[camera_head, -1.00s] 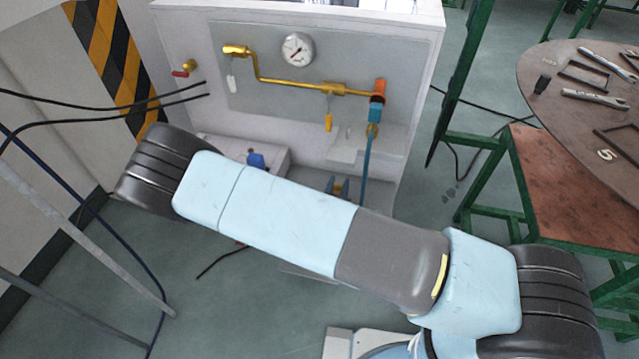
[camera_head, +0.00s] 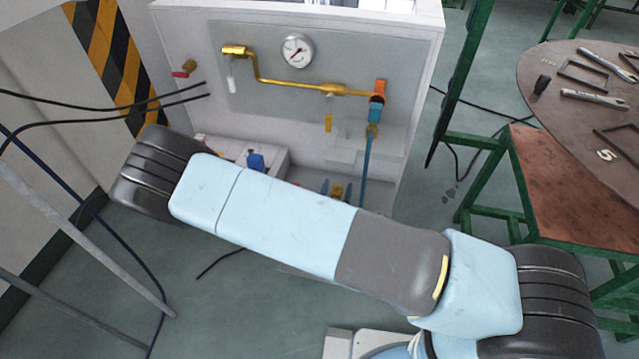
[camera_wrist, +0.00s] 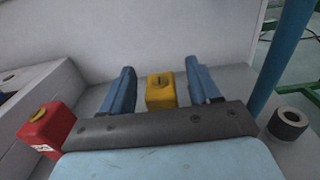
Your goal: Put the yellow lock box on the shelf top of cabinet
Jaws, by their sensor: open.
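The yellow lock box (camera_wrist: 161,92) stands between the two blue fingers of my gripper (camera_wrist: 160,66) in the wrist view, with a visible gap on each side. My gripper is open and not closed on it. In the head view, the blue fingertips (camera_head: 337,186) and the small yellow lock box (camera_head: 338,191) just show above my arm, which hides the rest. The white cabinet (camera_head: 300,150) stands behind. A pale shelf (camera_head: 362,148) juts from its front at the right, above the gripper.
A red box (camera_wrist: 46,126) sits left of my gripper, and a dark ring-shaped roll (camera_wrist: 288,122) lies to the right. A blue pipe (camera_head: 366,160) runs down the cabinet's right side. A round table with tools (camera_head: 565,130) stands at the right.

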